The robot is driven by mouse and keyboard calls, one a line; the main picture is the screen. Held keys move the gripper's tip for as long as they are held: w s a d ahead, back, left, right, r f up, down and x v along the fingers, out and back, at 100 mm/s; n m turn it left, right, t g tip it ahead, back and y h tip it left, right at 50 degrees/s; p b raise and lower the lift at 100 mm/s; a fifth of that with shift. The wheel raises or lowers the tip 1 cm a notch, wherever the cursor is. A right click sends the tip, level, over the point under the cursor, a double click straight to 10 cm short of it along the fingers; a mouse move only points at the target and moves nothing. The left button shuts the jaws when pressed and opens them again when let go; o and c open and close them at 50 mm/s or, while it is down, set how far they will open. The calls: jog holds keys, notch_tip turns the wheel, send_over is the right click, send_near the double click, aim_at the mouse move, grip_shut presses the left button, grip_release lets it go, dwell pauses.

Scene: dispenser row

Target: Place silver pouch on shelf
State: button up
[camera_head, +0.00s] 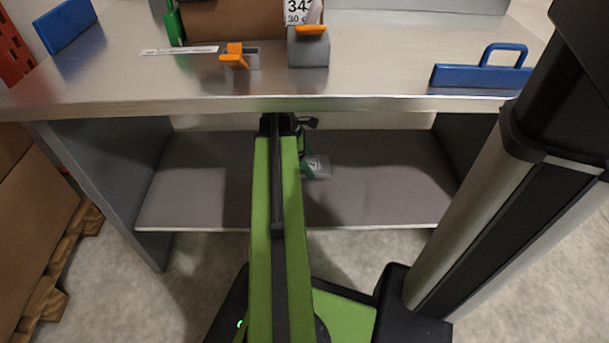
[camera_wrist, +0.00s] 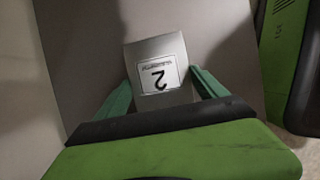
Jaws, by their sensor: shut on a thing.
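The silver pouch (camera_wrist: 152,50) has a white label with a black 2 that appears upside down in the wrist view. My gripper (camera_wrist: 160,78) has its two green fingers on either side of the pouch and is shut on it. In the head view the pouch (camera_head: 319,166) shows small beyond my arm, in front of the grey lower shelf (camera_head: 200,180) under the steel table. I cannot tell whether the pouch touches the shelf. My arm and wrist hide much of the gripper in the head view.
The steel table top (camera_head: 390,75) overhangs the shelf. On it are an orange-and-grey clip (camera_head: 236,58), a grey block with an orange lever (camera_head: 308,48) and a blue handled item (camera_head: 480,75). Side panels bound the shelf, whose visible surface is clear. Cardboard boxes (camera_head: 40,210) stand at left.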

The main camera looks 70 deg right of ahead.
jog(key=shift+w+f, duration=0.45)
jog(key=shift+w, duration=0.3)
notch_tip(320, 180, down, 4)
jog(key=b, duration=0.4)
jog(key=shift+f+b, duration=0.2)
jog(key=shift+b, duration=0.1)
jog(key=shift+r, duration=0.25)
jog(key=shift+f, duration=0.25)
jog(key=o, duration=1.3)
jog(key=shift+r, duration=0.1)
jog(key=shift+o, duration=0.2)
